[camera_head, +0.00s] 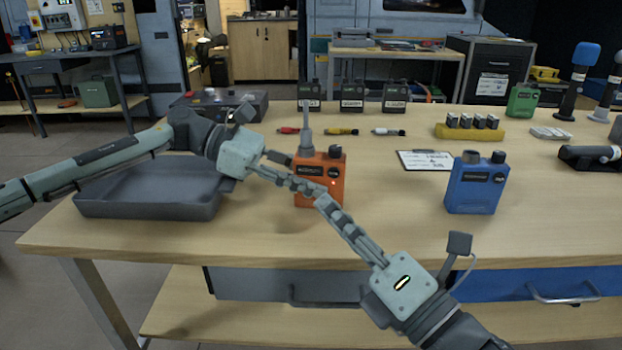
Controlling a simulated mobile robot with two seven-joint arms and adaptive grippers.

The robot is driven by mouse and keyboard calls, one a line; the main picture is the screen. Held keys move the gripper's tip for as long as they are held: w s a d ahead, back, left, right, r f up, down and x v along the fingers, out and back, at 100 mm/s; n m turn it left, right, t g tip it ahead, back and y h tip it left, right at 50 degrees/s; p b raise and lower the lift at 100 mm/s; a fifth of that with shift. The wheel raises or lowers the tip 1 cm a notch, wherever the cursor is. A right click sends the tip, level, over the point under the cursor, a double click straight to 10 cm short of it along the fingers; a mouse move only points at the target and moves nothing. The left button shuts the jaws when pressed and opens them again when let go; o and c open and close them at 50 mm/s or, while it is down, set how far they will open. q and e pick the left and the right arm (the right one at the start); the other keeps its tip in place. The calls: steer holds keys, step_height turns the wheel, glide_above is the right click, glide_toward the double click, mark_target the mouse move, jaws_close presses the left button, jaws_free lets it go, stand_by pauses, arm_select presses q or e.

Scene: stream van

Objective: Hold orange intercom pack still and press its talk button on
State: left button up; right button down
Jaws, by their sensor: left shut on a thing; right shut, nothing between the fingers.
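The orange intercom pack (335,163) stands upright on the wooden table, with an antenna, a dark knob on top, a dark label and a round dark badge on its front. A small red spot shows below the badge. My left gripper (312,190) reaches in from the left and is shut on the orange pack; its fingers cover part of the front. My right gripper (324,204) comes from the lower right, shut and empty, its tips just in front of the pack's lower front. I cannot tell whether the tips touch it. The talk button cannot be made out clearly.
A blue intercom pack (470,190) stands to the right, a clipboard (425,160) behind it. A grey tray (140,207) lies at the left. Several dark packs, a green pack (522,101) and small markers (340,131) stand or lie behind. The front middle table is clear.

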arm_select(q)
steer(key=o, duration=1.3)
